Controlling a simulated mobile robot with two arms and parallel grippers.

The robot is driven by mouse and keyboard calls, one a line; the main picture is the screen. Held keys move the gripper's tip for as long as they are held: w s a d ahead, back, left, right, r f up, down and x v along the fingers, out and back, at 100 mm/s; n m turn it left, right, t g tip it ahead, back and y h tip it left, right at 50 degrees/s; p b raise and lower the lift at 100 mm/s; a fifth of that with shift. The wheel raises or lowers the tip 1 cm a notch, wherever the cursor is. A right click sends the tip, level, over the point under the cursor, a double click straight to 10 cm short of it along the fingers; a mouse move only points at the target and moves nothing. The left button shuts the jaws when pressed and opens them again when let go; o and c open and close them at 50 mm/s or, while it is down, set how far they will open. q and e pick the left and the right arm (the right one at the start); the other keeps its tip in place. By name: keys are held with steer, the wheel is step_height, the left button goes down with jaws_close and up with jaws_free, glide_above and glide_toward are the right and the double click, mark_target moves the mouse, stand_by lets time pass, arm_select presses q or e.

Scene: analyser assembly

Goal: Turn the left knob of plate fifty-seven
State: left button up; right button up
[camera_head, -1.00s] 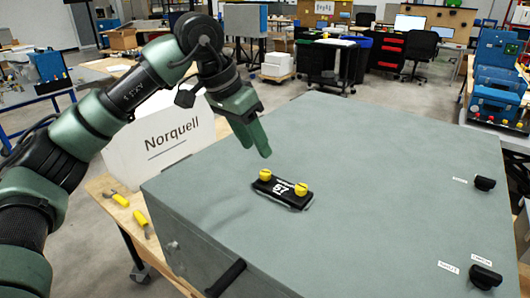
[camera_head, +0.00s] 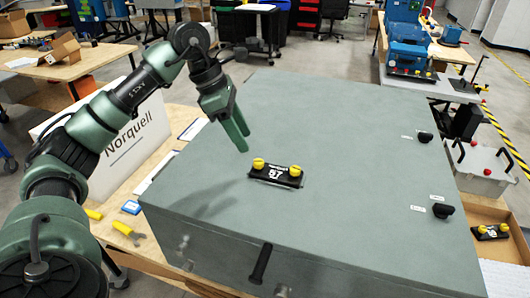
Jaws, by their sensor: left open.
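Plate fifty-seven (camera_head: 275,176) is a small black plate with white markings, lying on the top of the grey-green analyser box (camera_head: 330,115). Its left knob (camera_head: 258,163) and right knob (camera_head: 295,170) are yellow and round. My left gripper (camera_head: 242,142) is open and empty, with its green fingers pointing down above the box top. It is up and to the left of the left knob and apart from it. The gap between the fingers looks narrow from this side. My right gripper does not show.
Two black knobs with white labels, a far one (camera_head: 424,137) and a near one (camera_head: 442,210), sit on the box's right side. A second black plate with yellow knobs (camera_head: 490,232) lies in a carton at right. A white Norquell sign (camera_head: 139,125) stands behind my left arm. Yellow tools (camera_head: 128,230) lie at left.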

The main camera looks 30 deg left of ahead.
mark_target(258, 161)
arm_select(q)
steer(key=p+x, duration=0.2)
steer(key=x, duration=0.5)
steer(key=shift+w+d, duration=0.1)
steer(key=shift+f, duration=0.3)
steer(key=shift+w+d, duration=0.1)
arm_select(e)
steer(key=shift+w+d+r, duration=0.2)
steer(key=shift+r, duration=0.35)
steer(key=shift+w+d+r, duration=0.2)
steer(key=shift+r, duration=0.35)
